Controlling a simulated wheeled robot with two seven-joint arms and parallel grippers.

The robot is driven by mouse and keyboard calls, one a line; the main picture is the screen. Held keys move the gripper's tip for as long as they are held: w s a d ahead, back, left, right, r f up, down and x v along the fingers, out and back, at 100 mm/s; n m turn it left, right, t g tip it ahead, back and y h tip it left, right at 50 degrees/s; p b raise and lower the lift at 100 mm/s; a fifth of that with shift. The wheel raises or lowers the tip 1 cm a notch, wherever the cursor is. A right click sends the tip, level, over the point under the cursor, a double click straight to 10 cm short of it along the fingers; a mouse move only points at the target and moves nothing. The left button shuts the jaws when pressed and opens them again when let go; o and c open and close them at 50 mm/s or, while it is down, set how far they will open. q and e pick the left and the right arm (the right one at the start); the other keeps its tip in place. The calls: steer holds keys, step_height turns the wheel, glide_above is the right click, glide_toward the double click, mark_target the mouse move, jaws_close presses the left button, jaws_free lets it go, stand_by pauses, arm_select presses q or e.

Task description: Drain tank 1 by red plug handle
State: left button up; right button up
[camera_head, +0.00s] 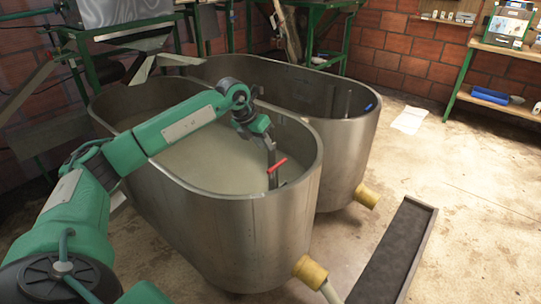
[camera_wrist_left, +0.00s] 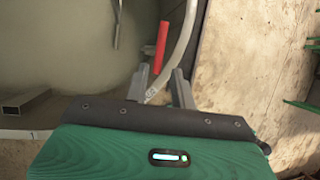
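The red plug handle (camera_head: 277,165) sits at the right end inside the nearer steel tank (camera_head: 240,235), on top of a grey upright rod (camera_head: 272,182). The tank holds cloudy greenish-grey liquid (camera_head: 205,160). My left gripper (camera_head: 270,150) reaches over the tank and points down close to the handle. In the left wrist view the red handle (camera_wrist_left: 161,47) shows just beyond and between the two spread fingers (camera_wrist_left: 160,84). The fingers look open and empty. Whether either finger touches the handle cannot be told. My right gripper is in neither view.
A second steel tank (camera_head: 345,135) stands right behind the nearer one. Yellow outlet fittings show on the nearer tank (camera_head: 310,271) and the farther one (camera_head: 366,195). A long dark trough (camera_head: 395,255) lies at right. A green-framed shelf (camera_head: 500,55) stands by the brick wall. Floor at right is mostly clear.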

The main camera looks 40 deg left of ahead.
arm_select(q)
steer(key=v, duration=0.2)
steer(key=shift+s+r, duration=0.1)
steer(key=shift+r, duration=0.2)
stand_by(0.3)
